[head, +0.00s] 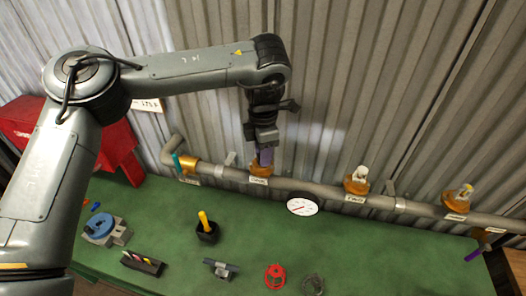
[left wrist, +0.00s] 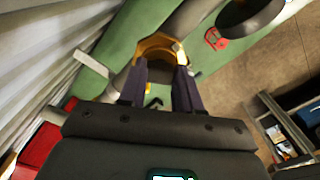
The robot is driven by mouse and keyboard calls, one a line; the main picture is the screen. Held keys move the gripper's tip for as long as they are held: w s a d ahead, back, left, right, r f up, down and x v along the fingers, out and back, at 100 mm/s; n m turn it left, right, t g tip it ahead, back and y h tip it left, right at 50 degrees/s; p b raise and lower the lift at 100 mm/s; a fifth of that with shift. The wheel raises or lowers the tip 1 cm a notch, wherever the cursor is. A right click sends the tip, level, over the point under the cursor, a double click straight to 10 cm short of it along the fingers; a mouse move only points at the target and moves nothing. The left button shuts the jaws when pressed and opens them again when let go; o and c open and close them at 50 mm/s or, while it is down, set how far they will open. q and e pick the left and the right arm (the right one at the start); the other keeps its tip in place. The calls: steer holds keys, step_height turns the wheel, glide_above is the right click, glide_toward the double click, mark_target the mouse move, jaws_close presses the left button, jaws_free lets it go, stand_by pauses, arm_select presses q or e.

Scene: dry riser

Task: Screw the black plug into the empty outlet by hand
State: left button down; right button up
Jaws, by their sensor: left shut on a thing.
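My left gripper (head: 265,158) points down at the leftmost brass outlet (head: 260,170) on the grey pipe. In the left wrist view its two dark fingers (left wrist: 162,78) reach to the brass ring of that outlet (left wrist: 163,44). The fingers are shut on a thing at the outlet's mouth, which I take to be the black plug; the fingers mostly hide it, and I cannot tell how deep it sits. The middle outlet (head: 357,182) and the right outlet (head: 459,195) each hold a pale fitting. My right gripper is not in view.
The grey pipe (head: 325,192) runs along the corrugated wall, with a white gauge (head: 302,206) in front. The green bench (head: 400,255) carries a black pot (head: 207,236), a blue-topped vise (head: 100,229), a tool holder (head: 143,263) and a red handwheel (head: 275,276).

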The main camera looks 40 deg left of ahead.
arm_select(q)
steer(key=m, duration=0.3)
steer(key=c, duration=0.7)
jaws_free()
